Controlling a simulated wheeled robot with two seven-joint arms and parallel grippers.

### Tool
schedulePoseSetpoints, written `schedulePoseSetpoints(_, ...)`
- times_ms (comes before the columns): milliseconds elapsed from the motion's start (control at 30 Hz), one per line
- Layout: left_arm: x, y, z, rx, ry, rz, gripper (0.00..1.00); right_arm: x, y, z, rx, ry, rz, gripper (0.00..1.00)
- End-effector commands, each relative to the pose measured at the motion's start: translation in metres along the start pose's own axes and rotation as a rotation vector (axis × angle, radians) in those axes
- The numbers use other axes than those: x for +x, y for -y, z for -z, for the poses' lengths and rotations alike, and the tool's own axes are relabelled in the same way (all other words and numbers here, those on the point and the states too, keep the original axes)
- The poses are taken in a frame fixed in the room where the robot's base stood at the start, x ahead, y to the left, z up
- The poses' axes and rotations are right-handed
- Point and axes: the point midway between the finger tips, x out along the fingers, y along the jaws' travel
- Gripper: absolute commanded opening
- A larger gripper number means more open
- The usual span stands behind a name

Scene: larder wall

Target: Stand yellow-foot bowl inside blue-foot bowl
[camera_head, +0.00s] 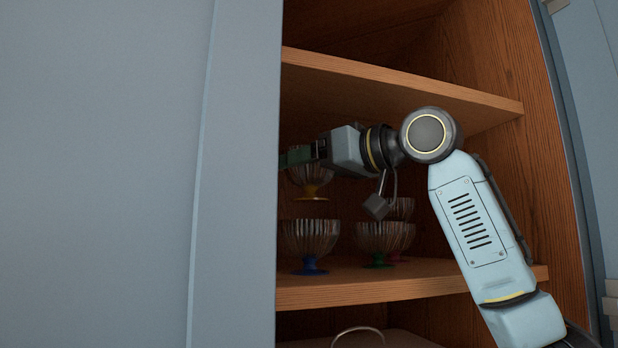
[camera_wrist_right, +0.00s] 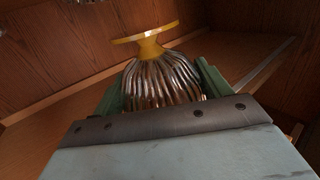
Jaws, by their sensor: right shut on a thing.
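The yellow-foot bowl (camera_head: 313,180), ribbed clear glass, is held upright in the air with its foot downward. My right gripper (camera_head: 297,157) is shut on it; the right wrist view shows the green fingers (camera_wrist_right: 160,84) on either side of the ribbed bowl (camera_wrist_right: 162,80). The blue-foot bowl (camera_head: 310,240) stands upright on the shelf, almost straight below the yellow foot in the head view, with a clear gap between them. Part of the gripper and the held bowl's left side are hidden by the blue-grey panel's edge. My left gripper is not in view.
A green-foot bowl (camera_head: 378,240) stands just right of the blue-foot bowl, with red-foot glassware (camera_head: 401,212) behind it. The wooden shelf (camera_head: 420,284) holds them; another shelf (camera_head: 400,85) lies above my arm. A blue-grey panel (camera_head: 140,170) blocks the left.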

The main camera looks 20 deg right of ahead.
Motion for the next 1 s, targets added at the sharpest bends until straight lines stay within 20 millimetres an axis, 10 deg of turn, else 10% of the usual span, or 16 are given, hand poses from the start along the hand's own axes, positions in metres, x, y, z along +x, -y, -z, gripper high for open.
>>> schedulePoseSetpoints(1000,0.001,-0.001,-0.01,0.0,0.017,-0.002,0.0,0.005,0.0,-0.046,0.0,-0.001,0.0,0.49)
